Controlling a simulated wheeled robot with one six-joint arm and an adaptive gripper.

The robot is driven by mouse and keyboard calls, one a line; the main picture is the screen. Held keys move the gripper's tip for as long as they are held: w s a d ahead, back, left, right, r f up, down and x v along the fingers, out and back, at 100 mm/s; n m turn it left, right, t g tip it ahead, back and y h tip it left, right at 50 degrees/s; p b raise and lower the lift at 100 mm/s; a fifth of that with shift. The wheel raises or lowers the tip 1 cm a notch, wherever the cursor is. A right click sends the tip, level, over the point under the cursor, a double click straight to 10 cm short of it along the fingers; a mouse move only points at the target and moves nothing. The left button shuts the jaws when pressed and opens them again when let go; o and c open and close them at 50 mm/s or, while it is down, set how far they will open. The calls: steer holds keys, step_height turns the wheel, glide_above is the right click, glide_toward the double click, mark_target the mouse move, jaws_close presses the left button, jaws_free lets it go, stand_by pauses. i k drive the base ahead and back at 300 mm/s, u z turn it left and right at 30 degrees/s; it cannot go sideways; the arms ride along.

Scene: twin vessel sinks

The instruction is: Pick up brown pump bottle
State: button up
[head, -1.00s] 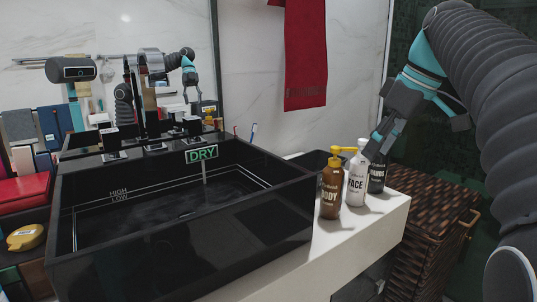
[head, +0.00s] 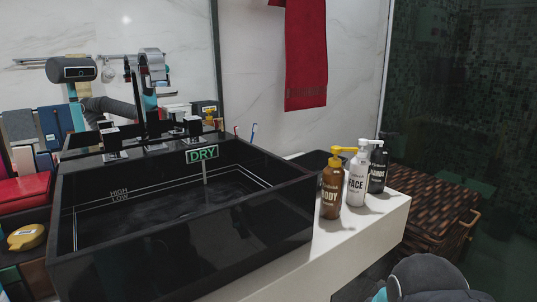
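The brown pump bottle (head: 331,196), labelled BODY and with a yellow pump head, stands upright on the white counter (head: 345,240) just right of the black sink. A white FACE bottle (head: 357,185) stands close to its right, and a black bottle (head: 378,172) stands behind that one. All three stand free of my arm. Only a dark, rounded part of my arm with a teal edge shows at the bottom right. My gripper is outside the direct view, and the mirror does not show it clearly.
The black sink (head: 190,250) with a DRY sign fills the left and middle. A small dark bin (head: 318,160) sits behind the bottles. A brown wicker basket (head: 430,210) stands right of the counter. The counter in front of the bottles is clear.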

mark_target(333, 177)
steer(key=z, duration=2.4)
steer(key=i, duration=1.45)
steer(key=u, duration=3.15)
steer(key=i, duration=0.4)
steer(key=z, duration=0.05)
